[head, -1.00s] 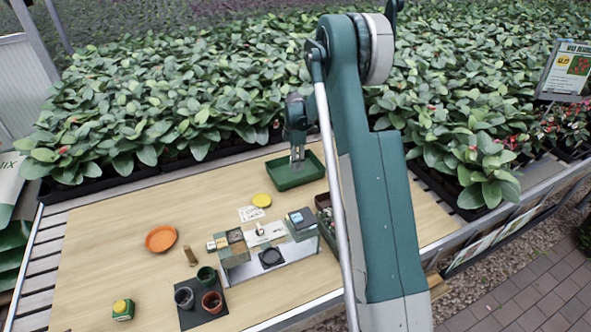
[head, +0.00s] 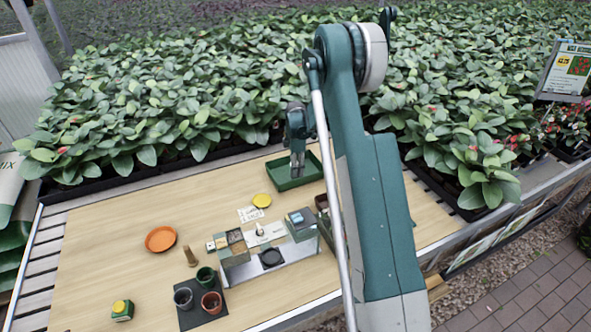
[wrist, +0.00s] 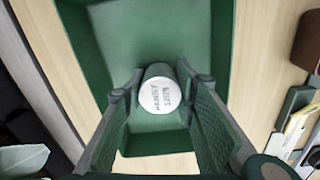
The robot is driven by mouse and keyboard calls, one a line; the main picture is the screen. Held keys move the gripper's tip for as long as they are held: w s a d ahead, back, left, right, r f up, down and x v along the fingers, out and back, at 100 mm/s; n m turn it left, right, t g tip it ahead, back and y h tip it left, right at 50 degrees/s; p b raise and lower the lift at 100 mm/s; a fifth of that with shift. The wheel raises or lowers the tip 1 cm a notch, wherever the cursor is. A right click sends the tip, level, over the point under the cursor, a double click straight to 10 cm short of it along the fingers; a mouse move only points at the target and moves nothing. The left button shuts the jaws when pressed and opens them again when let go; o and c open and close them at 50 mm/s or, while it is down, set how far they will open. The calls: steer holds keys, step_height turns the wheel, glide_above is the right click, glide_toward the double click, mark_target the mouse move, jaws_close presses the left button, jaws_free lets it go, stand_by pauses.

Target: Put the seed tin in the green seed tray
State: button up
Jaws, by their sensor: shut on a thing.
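The green seed tray (head: 279,182) lies at the back of the wooden bench, right of its middle. My gripper (head: 297,168) is over it. In the wrist view the tray (wrist: 112,45) fills the upper middle. There my gripper (wrist: 160,100) is shut on a small round tin with a white lid (wrist: 160,96), which I take as the seed tin. The lid's lettering is too small to read. The tin is over the tray floor; I cannot tell whether it touches it. In the head view the tin is not clearly visible.
A yellow disc (head: 262,200) lies just in front of the tray. A stand with a scale (head: 270,258), a dark mat with several pots (head: 211,303), an orange dish (head: 160,239) and a yellow-capped container (head: 122,311) are nearer. Leafy plants (head: 200,100) border the back.

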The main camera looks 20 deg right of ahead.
steer(key=shift+f, duration=0.15)
steer(key=o, duration=0.9)
step_height(320, 180, up, 12)
steer(key=shift+r+p, duration=0.2)
steer(key=shift+p, duration=0.45)
